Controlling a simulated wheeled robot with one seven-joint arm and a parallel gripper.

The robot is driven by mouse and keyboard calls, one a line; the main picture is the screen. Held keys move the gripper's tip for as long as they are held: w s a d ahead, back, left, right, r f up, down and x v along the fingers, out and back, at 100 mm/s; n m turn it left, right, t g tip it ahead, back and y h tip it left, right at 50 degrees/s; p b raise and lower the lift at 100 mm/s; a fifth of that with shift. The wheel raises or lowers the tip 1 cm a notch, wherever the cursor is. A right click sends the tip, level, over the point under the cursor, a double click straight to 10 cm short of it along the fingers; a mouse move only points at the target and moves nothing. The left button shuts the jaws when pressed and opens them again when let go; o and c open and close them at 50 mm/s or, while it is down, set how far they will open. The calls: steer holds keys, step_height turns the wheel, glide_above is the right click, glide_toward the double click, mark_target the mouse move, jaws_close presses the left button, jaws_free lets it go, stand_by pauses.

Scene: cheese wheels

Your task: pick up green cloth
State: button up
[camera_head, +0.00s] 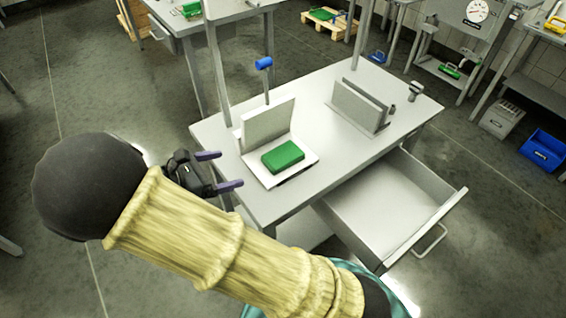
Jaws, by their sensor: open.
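The green cloth (283,157) looks like a flat, folded green block. It lies on a white angled stand (298,176) with an upright back plate, on the left part of the grey table (345,170). My gripper (220,170) is open and empty, with its two purple fingers pointing right towards the cloth. It is at the table's left edge, to the left of the cloth and apart from it. My arm covers the lower left of the view.
A second grey stand (357,107) is at the table's right, near a small grey object (415,90). An open, empty drawer (390,200) juts out in front. A blue bin (543,149) stands on the floor at far right.

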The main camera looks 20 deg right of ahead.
stand_by(0.3)
steer(key=b, duration=0.1)
glide_toward(278, 157)
steer(key=x, duration=0.4)
steer(key=b+x, duration=0.1)
steer(key=x, duration=0.4)
steer(key=shift+d+f, duration=0.2)
steer(key=shift+d, duration=0.1)
stand_by(0.5)
steer(key=c, duration=1.1)
